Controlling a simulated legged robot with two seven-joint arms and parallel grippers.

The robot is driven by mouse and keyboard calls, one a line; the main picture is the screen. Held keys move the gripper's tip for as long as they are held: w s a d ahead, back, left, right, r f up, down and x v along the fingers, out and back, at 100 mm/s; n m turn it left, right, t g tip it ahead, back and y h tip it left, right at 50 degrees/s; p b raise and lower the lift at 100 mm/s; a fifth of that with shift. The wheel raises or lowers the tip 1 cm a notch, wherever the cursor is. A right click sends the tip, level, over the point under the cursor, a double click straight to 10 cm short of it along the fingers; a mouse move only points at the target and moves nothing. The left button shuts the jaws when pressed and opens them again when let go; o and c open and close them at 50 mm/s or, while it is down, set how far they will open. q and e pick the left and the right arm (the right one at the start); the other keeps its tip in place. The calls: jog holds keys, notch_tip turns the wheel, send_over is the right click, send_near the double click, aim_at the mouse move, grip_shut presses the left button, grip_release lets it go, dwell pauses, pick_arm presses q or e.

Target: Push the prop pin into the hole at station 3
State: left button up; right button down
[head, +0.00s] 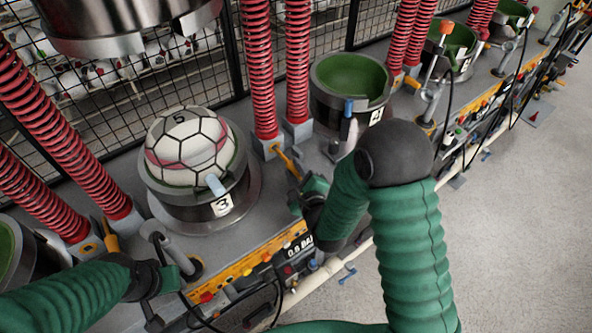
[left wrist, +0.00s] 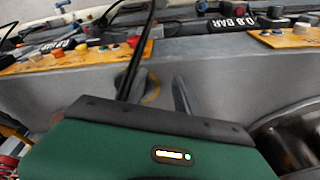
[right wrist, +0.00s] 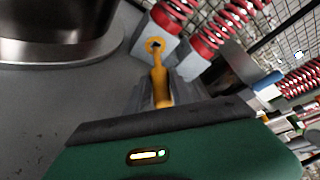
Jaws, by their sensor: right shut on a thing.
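The yellow prop pin (head: 287,160) is held by my right gripper (head: 300,185), to the right of station 3. In the right wrist view the pin (right wrist: 160,85) sits between the two fingers (right wrist: 162,98) and points at a grey block. The orange-ringed hole (right wrist: 155,45) is in that block, below a red spring. The pin's far end overlaps the ring's lower edge; I cannot tell how deep it is. Station 3 (head: 223,205) holds a white and pink ball (head: 188,146) in its cup. My left gripper (head: 168,280) is empty at lower left; its fingers (left wrist: 155,95) stand apart.
A steel press head (head: 125,25) hangs above the ball. Red springs (head: 260,70) rise beside the stations. Station 4's green cup (head: 350,75) stands to the right. A yellow control strip (head: 245,262) and cables run along the bench front. Grey floor lies beyond.

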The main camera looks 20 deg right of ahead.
aim_at(283, 157)
pick_arm(q)
jog(key=shift+d, duration=0.1)
pick_arm(e)
jog(key=shift+w+a, duration=0.1)
jog(key=shift+w, duration=0.5)
pick_arm(q)
jog(key=shift+s+f, duration=0.1)
jog(key=shift+f, duration=0.1)
pick_arm(e)
jog(key=shift+w+a, duration=0.25)
jog(key=shift+w, duration=0.35)
jog(key=shift+w+a, duration=0.25)
jog(key=shift+w, duration=0.35)
pick_arm(q)
jog(key=shift+s+f+b, duration=0.2)
jog(key=shift+b, duration=0.25)
pick_arm(e)
jog(key=shift+w+a+r, duration=0.1)
jog(key=shift+w+a, duration=0.2)
jog(key=shift+w, duration=0.6)
